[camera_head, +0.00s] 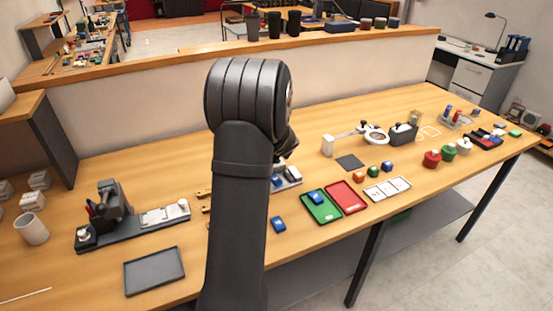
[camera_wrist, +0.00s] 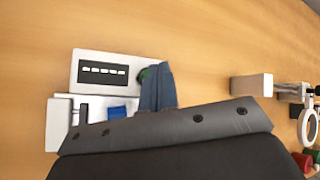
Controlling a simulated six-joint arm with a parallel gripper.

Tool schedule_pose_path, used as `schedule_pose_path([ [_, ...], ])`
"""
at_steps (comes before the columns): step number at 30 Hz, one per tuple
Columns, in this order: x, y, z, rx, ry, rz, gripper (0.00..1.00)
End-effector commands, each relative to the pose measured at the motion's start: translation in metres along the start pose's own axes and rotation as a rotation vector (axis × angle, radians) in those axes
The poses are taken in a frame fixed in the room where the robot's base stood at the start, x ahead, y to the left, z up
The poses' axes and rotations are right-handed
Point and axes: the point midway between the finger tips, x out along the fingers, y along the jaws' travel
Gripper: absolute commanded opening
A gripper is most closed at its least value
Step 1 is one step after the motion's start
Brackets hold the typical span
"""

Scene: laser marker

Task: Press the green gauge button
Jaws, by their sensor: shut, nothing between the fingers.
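In the head view my arm hides the button and the fingertips; only part of the gauge fixture (camera_head: 292,177) shows.
A white fixture (camera_wrist: 60,116) with a blue block (camera_wrist: 116,112) adjoins the gauge. A white post (camera_wrist: 251,85) and a ring magnifier (camera_wrist: 306,126) stand to the right. The green tray (camera_head: 321,213) and red tray (camera_head: 347,203) lie nearer the front edge. Bare wood lies beyond the gauge.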

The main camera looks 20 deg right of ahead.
Motion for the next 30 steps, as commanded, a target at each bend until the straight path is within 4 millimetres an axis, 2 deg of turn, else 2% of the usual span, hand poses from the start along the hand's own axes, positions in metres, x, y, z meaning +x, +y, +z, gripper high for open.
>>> schedule_pose_path([
  [30,0.0081,0.0061,-0.0058,0.0,0.0,0.001,0.0],
])
